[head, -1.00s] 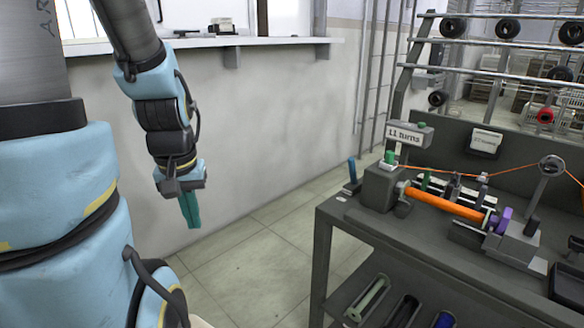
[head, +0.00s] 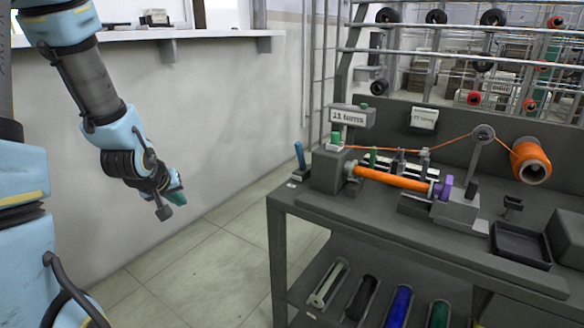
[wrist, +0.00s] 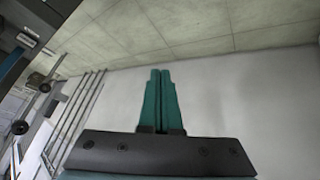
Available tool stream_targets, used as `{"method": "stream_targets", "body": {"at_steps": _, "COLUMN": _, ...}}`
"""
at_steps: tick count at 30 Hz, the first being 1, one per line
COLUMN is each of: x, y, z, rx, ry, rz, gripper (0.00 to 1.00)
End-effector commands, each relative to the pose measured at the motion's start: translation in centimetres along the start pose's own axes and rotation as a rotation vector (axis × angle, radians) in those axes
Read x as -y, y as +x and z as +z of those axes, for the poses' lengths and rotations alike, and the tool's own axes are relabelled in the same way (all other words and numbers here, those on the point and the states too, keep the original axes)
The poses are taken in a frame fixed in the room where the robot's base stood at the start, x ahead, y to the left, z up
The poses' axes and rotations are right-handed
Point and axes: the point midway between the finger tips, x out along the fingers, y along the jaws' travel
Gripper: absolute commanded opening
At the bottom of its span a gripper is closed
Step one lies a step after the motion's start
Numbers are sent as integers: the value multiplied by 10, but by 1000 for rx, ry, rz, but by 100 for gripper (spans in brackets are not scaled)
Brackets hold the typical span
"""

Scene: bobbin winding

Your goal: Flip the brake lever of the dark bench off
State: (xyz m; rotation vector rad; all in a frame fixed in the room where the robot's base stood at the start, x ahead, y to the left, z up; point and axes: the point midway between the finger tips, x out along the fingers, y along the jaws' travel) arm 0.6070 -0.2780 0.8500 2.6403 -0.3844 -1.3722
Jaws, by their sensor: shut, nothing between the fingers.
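The dark bench (head: 300,203) stands to the right of my arm in the head view. A blue-handled lever (head: 300,157) stands nearly upright at the bench's left end, beside the grey winder housing (head: 331,171). My gripper (head: 177,181) has teal fingers and hangs in the air left of the bench, well apart from the lever. In the wrist view the fingers (wrist: 160,85) are together with nothing between them. An orange-wound bobbin (head: 395,179) lies across the winder, with orange thread running over to a spool (head: 531,161).
A label box (head: 351,116) stands above the housing. A black tray (head: 521,245) sits on the bench's right. Several bobbins lie on the lower shelf (head: 330,300). A wall ledge (head: 190,33) runs behind my arm. The floor (head: 190,262) between arm and bench is clear.

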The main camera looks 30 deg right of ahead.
Motion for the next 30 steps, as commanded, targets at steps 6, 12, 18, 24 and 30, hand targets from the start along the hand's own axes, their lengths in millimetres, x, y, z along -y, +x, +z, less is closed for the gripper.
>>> {"method": "stream_targets", "body": {"at_steps": 6, "x": -102, "y": 83, "z": 8, "rx": -178, "ry": -190, "rz": 457, "gripper": 0}}
{"method": "stream_targets", "body": {"at_steps": 12, "x": -180, "y": 92, "z": 25, "rx": -218, "ry": -486, "rz": 936, "gripper": 0}}
{"method": "stream_targets", "body": {"at_steps": 18, "x": -206, "y": 75, "z": 35, "rx": -193, "ry": -730, "rz": 1269, "gripper": 0}}
{"method": "stream_targets", "body": {"at_steps": 24, "x": -209, "y": 65, "z": 37, "rx": -178, "ry": -819, "rz": 1385, "gripper": 0}}
{"method": "stream_targets", "body": {"at_steps": 30, "x": -209, "y": 64, "z": 36, "rx": -178, "ry": -821, "rz": 1387, "gripper": 0}}
